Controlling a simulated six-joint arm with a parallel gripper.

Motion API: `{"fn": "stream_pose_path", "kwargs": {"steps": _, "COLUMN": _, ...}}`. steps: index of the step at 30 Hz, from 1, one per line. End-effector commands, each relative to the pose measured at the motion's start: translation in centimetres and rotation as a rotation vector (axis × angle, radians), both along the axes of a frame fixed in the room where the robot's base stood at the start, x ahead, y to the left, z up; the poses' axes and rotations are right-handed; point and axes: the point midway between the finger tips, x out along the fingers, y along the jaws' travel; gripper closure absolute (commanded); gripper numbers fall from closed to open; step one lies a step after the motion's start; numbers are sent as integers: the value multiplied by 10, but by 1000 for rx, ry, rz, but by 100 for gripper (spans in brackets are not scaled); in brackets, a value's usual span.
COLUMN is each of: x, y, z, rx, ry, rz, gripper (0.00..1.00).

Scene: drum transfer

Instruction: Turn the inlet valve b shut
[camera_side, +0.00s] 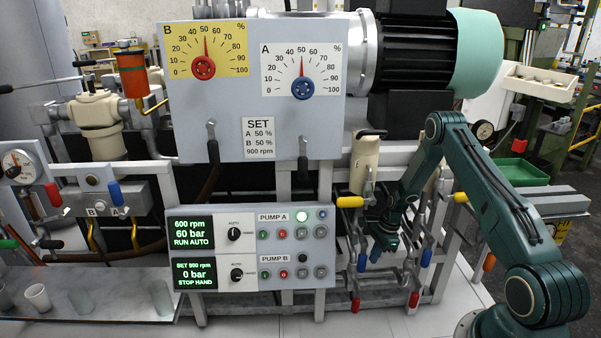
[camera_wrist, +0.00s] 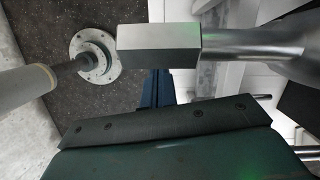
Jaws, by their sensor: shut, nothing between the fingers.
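I cannot tell for sure which handle is inlet valve b. The pipework right of the pump panel carries several lever valves: a yellow handle (camera_side: 350,202), a blue handle (camera_side: 426,257), an orange handle (camera_side: 489,262), and red handles, one low at the left (camera_side: 355,304) and one low at the right (camera_side: 414,299). None of these shows a readable label. My gripper (camera_side: 371,259) is shut and empty. It points down among these pipes, below and right of the yellow handle and left of the blue one. In the wrist view its narrow dark blue fingers (camera_wrist: 157,88) show beyond my wrist; no handle is visible between them.
The pump panel (camera_side: 251,248) stands close left of my gripper. A cream filter body (camera_side: 365,160) and the motor (camera_side: 412,50) are above. In the wrist view a metal block with a pipe (camera_wrist: 160,45) and a round flange (camera_wrist: 95,58) crowd the fingers.

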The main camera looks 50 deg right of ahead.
Motion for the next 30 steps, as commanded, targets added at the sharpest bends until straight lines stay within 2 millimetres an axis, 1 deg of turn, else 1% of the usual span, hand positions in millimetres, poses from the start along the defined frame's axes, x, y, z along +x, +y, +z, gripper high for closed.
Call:
{"fn": "stream_pose_path", "kwargs": {"steps": 6, "x": 4, "y": 7, "z": 0, "rx": 0, "ry": 0, "rz": -1, "gripper": 100}}
{"fn": "stream_pose_path", "kwargs": {"steps": 19, "x": 4, "y": 6, "z": 0, "rx": 5, "ry": -4, "rz": -1, "gripper": 100}}
{"fn": "stream_pose_path", "kwargs": {"steps": 30, "x": 5, "y": 8, "z": -2, "rx": 61, "ry": -60, "rz": -1, "gripper": 100}}
